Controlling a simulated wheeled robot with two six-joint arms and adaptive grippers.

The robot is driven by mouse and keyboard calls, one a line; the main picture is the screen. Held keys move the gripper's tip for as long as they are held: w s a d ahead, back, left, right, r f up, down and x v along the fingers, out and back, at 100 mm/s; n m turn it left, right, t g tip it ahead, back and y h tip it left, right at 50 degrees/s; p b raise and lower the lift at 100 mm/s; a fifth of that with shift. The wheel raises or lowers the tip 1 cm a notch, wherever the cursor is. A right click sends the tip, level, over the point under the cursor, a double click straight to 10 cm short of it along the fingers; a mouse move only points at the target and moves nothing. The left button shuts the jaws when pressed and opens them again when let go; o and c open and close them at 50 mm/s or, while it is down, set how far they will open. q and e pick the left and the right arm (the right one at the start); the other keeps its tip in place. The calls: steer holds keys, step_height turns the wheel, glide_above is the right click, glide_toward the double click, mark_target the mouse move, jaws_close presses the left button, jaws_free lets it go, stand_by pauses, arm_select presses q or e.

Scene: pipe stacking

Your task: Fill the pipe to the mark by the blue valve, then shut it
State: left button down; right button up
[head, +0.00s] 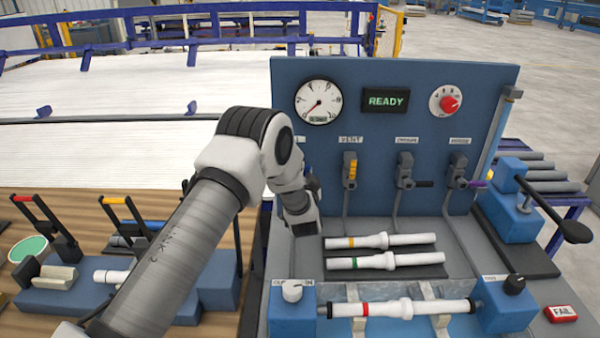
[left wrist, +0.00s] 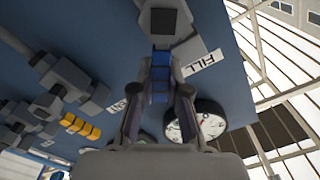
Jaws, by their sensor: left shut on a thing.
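My left gripper (left wrist: 160,98) is shut on the blue valve handle (left wrist: 160,72), beside the FILL label (left wrist: 203,64) in the left wrist view. In the head view my left arm hides this valve and most of the gripper. A white pipe with a red band (head: 385,308) lies clamped between two blue end blocks at the front. The round gauge (head: 318,101) on the blue panel (head: 420,80) has a red needle; its exact reading is too small to tell. It also shows in the left wrist view (left wrist: 211,121). My right gripper is not in view.
Yellow (head: 350,170), black (head: 424,184) and purple (head: 477,184) valve handles stand right of my gripper. The display (head: 386,101) reads READY. Two white pipes, orange-banded (head: 385,241) and green-banded (head: 390,261), lie behind the clamped one. A red FAIL tag (head: 562,313) is at right.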

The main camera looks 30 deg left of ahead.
arm_select(q)
steer(key=shift+w+d+f+m+b, duration=0.3)
steer(key=shift+f+m, duration=0.45)
steer(key=shift+m, duration=1.05)
steer(key=shift+w+d+f+m+b, duration=0.1)
steer(key=shift+d+f+m+b, duration=0.4)
steer(key=shift+m, duration=1.3)
steer(key=shift+w+d+f+m+b, duration=0.2)
steer(key=shift+f+m+b, duration=0.2)
steer(key=shift+f+m, duration=1)
steer(key=shift+r+m, duration=0.4)
steer(key=shift+r, duration=0.05)
steer(key=c, duration=1.1)
jaws_free()
steer(key=shift+a, duration=0.1)
steer(key=shift+c, duration=0.2)
steer(key=shift+f, duration=0.1)
